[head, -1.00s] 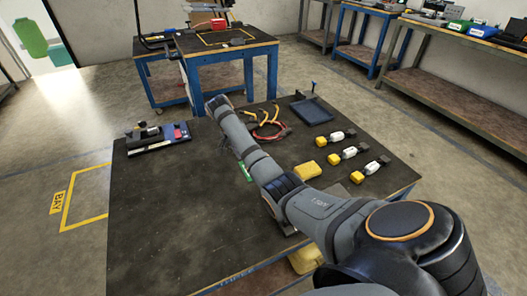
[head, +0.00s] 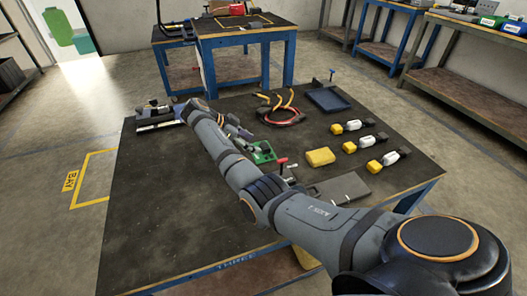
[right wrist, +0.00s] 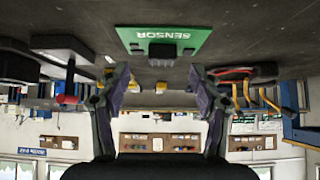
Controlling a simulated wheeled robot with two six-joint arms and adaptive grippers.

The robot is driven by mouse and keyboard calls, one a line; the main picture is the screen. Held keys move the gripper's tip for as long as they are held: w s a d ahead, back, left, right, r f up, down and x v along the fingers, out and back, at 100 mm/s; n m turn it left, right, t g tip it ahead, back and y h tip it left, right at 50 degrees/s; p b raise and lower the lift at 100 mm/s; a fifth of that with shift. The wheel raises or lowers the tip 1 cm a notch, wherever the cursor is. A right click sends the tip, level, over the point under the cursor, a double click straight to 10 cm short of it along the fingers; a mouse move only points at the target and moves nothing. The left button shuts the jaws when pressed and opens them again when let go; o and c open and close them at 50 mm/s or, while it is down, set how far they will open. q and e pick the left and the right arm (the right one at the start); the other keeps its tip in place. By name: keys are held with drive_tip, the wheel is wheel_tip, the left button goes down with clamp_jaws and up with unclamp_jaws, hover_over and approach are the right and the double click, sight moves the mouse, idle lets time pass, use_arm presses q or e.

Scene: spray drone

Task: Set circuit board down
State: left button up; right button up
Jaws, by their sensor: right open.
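The green circuit board (head: 265,156), marked SENSOR, lies on the dark table top (head: 160,225), partly hidden behind my right arm in the head view. In the right wrist view the board (right wrist: 172,40) shows flat, with a dark block on its edge. My right gripper (right wrist: 158,72) is open, with the board beyond its fingertips and nothing between them. In the head view the right gripper (head: 236,130) is small and partly hidden by its arm, close to the board. My left gripper is not in view.
A grey plate (head: 338,190) and a red-handled clamp (head: 283,163) stand right of the board. A yellow block (head: 320,157), cables (head: 283,112), a blue tray (head: 328,99) and several yellow-and-white connectors (head: 356,144) lie farther right. The table's left front is clear.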

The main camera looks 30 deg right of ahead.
sight(262, 147)
drive_tip(key=x, duration=0.5)
drive_tip(key=shift+w+d+b, duration=0.15)
drive_tip(key=shift+d+b, duration=0.05)
drive_tip(key=shift+b, duration=0.15)
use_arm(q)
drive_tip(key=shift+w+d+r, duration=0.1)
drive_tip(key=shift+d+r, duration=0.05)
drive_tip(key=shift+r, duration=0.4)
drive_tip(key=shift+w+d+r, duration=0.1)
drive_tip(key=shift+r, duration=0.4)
use_arm(e)
drive_tip(key=shift+r, duration=0.1)
clamp_jaws()
